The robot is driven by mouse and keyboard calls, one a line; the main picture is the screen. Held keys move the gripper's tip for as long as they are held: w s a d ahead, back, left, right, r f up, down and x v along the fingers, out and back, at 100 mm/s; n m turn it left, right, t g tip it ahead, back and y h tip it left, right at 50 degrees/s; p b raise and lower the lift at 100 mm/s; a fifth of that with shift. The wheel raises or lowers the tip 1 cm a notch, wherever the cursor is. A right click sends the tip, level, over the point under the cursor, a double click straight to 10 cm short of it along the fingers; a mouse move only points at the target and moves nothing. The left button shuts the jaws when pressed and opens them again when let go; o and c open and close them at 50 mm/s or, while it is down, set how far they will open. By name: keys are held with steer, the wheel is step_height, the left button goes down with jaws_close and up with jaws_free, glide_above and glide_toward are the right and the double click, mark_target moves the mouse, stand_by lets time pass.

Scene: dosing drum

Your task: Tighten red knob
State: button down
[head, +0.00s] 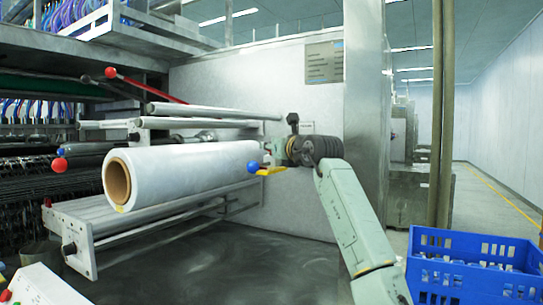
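Several red knobs show in the head view. One red ball knob (111,73) sits on the end of a red lever at the upper left of the machine. A second red ball knob (59,165) is left of the white film roll (195,170). A blue ball knob (253,167) and a yellow handle (270,171) are at the right end of the roll. My arm reaches up from the lower right, and its dark wrist end is beside the roll's right end, near the blue knob and apart from both red ball knobs. My gripper's fingers cannot be made out there.
Metal rollers (215,111) run above the film roll, and a metal shelf frame (95,215) lies below it. A blue crate (470,268) stands at the lower right. A metal post (442,110) rises behind it. Floor is open along the right wall.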

steer(key=m+h+b, duration=0.1)
steer(key=h+b, duration=0.1)
steer(key=b, duration=0.1)
steer(key=m+t+h+b, duration=0.1)
steer(key=h+b, duration=0.1)
steer(key=b, duration=0.1)
steer(key=shift+a+f+m+t+h, duration=0.1)
steer(key=shift+f+m+t+h, duration=0.2)
steer(key=shift+f+m, duration=0.1)
steer(key=m+h+b, duration=0.1)
steer(key=h, duration=0.1)
steer(key=m+h+b, duration=0.2)
steer(key=shift+r, duration=0.35)
steer(key=shift+h, duration=0.4)
steer(key=c, duration=1.4)
jaws_free()
steer(key=s, duration=1.2)
steer(key=shift+a, duration=0.45)
steer(key=shift+o, duration=0.2)
